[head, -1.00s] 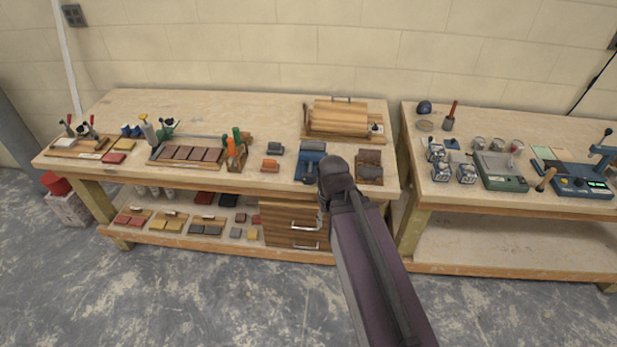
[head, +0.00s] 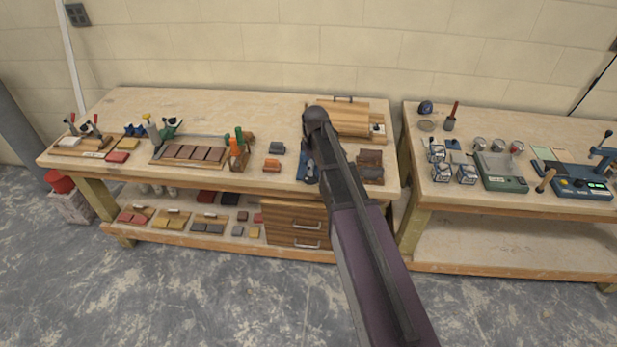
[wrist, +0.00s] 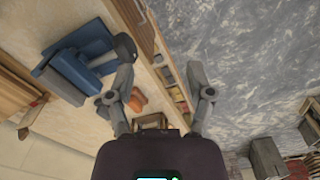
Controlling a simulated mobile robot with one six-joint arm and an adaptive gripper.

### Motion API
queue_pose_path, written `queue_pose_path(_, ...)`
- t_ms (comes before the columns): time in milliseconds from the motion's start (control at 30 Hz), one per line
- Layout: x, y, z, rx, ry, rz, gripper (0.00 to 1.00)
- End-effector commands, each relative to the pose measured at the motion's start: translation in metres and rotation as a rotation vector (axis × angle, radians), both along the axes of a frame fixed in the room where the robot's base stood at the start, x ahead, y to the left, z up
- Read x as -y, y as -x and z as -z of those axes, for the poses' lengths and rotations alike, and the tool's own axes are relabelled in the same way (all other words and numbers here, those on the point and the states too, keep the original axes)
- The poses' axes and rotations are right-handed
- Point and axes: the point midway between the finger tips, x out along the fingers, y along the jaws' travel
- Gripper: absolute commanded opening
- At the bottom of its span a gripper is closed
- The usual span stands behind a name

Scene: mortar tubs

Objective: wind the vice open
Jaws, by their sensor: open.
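The blue vice (head: 309,172) sits near the front edge of the left workbench in the head view. My arm covers most of it there, and my gripper is hidden behind the arm. In the wrist view the vice (wrist: 80,62) is at the upper left, with a dark rounded part (wrist: 125,46) at its end nearest the bench edge. My gripper (wrist: 160,85) is open in the wrist view, with nothing between its fingers. The left finger is close beside the vice in the picture; I cannot tell whether they touch.
Orange blocks (head: 271,165) and a grey block (head: 277,148) lie left of the vice. Brown blocks (head: 370,165) lie on its right. Drawers (head: 296,224) are below the bench top. A second bench (head: 510,215) stands to the right.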

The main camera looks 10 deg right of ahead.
Motion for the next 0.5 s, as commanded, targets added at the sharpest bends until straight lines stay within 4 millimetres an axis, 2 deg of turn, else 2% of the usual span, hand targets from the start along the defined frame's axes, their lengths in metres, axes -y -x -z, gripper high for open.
queue_pose_path(33, 0.0, -0.026, -0.003, 0.0, 0.0, -0.066, 0.68)
queue_pose_path(200, 0.0, -0.064, -0.005, -0.001, -0.001, -0.251, 0.68)
queue_pose_path(333, 0.0, -0.079, -0.006, -0.001, -0.001, -0.329, 0.68)
queue_pose_path(500, 0.0, -0.083, -0.006, -0.001, -0.001, -0.362, 0.68)
